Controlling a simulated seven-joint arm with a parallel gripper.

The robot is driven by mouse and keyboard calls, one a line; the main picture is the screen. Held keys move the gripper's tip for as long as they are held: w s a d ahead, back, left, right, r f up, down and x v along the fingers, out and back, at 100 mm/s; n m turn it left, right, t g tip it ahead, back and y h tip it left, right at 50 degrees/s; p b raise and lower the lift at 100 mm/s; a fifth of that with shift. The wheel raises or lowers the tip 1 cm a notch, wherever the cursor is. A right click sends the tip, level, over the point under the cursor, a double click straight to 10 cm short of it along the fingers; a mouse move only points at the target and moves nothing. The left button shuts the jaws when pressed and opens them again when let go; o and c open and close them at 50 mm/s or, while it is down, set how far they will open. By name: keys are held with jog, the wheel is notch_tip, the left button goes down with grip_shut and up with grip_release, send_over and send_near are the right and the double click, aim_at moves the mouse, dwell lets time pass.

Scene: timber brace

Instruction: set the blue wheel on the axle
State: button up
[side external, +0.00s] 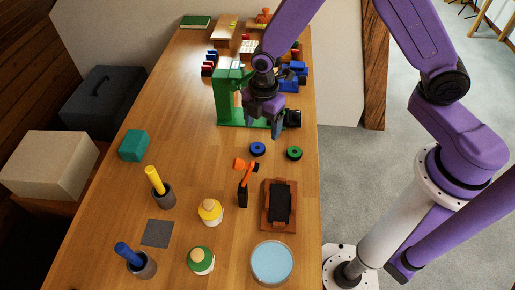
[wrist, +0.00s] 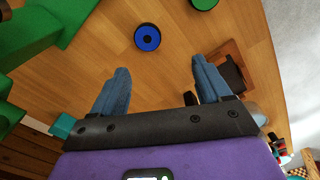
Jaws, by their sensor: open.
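The blue wheel (side external: 257,148) lies flat on the wooden table, its dark hub facing up. It also shows in the wrist view (wrist: 147,37), beyond and between my fingertips. My gripper (side external: 272,126) is open above the table, behind the blue wheel in the side view. Its blue-grey fingers (wrist: 160,68) are spread apart with nothing between them. A green wheel (side external: 294,153) lies to the right of the blue one, apart from it. I cannot make out the axle; a dark part (side external: 292,118) beside the green frame is partly hidden by my gripper.
The green frame (side external: 222,100) stands just left of my gripper. An orange-headed tool (side external: 244,180) and a brown tray (side external: 267,222) with a black item are nearer the camera. Bottles, cups and a blue dish (side external: 272,262) fill the front.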

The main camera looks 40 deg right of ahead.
aim_at(257, 143)
jog(key=shift+n, duration=0.5)
jog(key=shift+w+d+f, duration=0.1)
jog(key=shift+w+f, duration=0.25)
jog(key=shift+f, duration=1.45)
jog(key=shift+w+a+f, duration=0.1)
jog(key=shift+w+f, duration=0.3)
jog(key=shift+f, duration=1.35)
jog(key=shift+w+d+f, duration=0.1)
jog(key=shift+w+f, duration=0.25)
jog(key=shift+f, duration=1.45)
jog(key=c, duration=1.1)
jog(key=shift+r, duration=0.15)
